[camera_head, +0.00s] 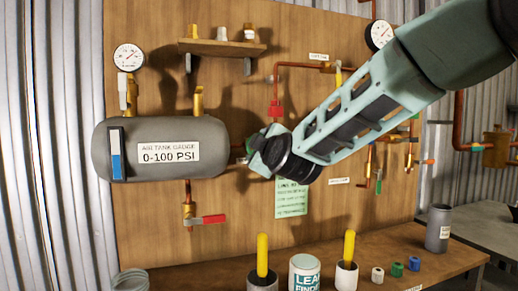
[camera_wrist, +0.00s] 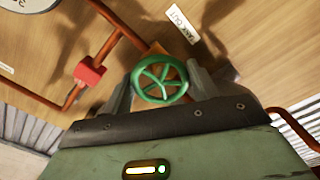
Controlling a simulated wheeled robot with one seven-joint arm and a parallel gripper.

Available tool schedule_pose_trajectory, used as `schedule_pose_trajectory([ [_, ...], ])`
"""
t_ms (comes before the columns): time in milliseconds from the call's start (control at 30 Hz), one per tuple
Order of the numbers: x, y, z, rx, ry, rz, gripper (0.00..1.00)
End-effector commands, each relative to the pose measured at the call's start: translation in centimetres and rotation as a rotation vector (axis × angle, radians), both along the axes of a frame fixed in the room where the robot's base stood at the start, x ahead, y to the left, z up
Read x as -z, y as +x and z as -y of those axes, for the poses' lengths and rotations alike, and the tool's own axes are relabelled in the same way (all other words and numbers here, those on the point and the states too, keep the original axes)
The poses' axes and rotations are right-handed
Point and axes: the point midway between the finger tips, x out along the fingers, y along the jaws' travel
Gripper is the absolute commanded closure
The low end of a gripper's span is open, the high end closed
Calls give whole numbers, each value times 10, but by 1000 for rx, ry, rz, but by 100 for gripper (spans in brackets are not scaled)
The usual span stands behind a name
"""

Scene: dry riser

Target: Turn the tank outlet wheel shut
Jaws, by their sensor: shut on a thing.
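The tank outlet wheel (camera_wrist: 160,80) is a green spoked handwheel, seen in the middle of the wrist view. My gripper (camera_wrist: 159,86) is shut on it, with one grey finger at each side of the rim. A white label (camera_wrist: 182,24), reading roughly "TANK OUT", is on the board above the wheel in the wrist view. In the head view my gripper (camera_head: 257,150) is at the right end of the grey air tank (camera_head: 150,131). There my gripper hides most of the wheel.
A red fitting (camera_wrist: 90,72) on copper pipe sits left of the wheel in the wrist view. Below the tank is a red-handled valve (camera_head: 207,220). Yellow-handled tools, a leak finder tub (camera_head: 304,272) and a grey can (camera_head: 438,228) stand on the bench.

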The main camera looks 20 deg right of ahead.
Motion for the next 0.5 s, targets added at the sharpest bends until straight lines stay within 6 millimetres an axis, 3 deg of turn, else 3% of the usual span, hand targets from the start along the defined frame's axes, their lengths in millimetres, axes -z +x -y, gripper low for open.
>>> schedule_pose_trajectory([
  [500, 2, 0, 0, 1, 336, -3, 64],
])
